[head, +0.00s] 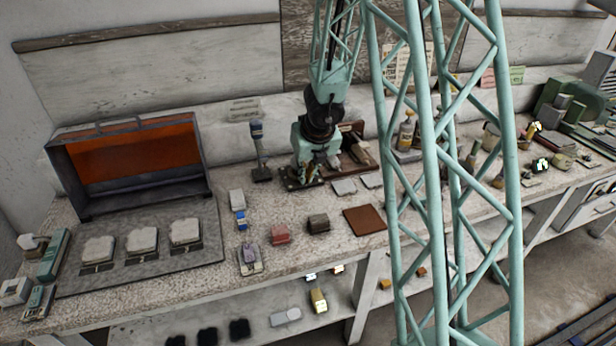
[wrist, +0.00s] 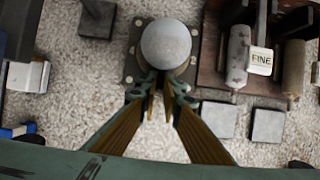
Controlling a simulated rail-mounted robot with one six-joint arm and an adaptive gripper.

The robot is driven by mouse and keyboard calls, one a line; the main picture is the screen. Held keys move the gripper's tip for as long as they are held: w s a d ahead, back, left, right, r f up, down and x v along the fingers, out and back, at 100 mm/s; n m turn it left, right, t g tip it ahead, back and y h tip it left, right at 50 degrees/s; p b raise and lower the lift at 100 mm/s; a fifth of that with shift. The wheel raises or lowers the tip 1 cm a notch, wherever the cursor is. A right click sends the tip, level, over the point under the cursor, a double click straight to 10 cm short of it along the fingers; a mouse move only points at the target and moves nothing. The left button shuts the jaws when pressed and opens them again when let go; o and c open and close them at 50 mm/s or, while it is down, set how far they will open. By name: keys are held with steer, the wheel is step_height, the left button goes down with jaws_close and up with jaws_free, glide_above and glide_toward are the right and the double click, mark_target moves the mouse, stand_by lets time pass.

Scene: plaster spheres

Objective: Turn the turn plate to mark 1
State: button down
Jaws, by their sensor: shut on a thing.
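The turn plate looks like a dark plate with pale bolts (wrist: 130,79) in the wrist view, on the speckled bench top. A round grey ball (wrist: 166,44) sits over it and hides its middle. In the head view the plate is a small dark shape below my arm (head: 291,184). My gripper (wrist: 162,76) comes in at the near edge of the ball, with its brass-coloured fingers close together. It is shut on a narrow part of the turn plate that the fingers and ball hide. I cannot make out any number marks. In the head view my gripper (head: 309,171) is low over the plate.
A wooden rack with rollers and a "FINE" label (wrist: 261,61) stands close on the right. Grey blocks (wrist: 268,124) lie just below it. A blue-topped stand (head: 257,145) is left of my gripper.

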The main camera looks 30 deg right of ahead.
steer(key=shift+w, duration=0.1)
stand_by(0.3)
steer(key=shift+a, duration=0.1)
steer(key=c, duration=2.8)
jaws_free()
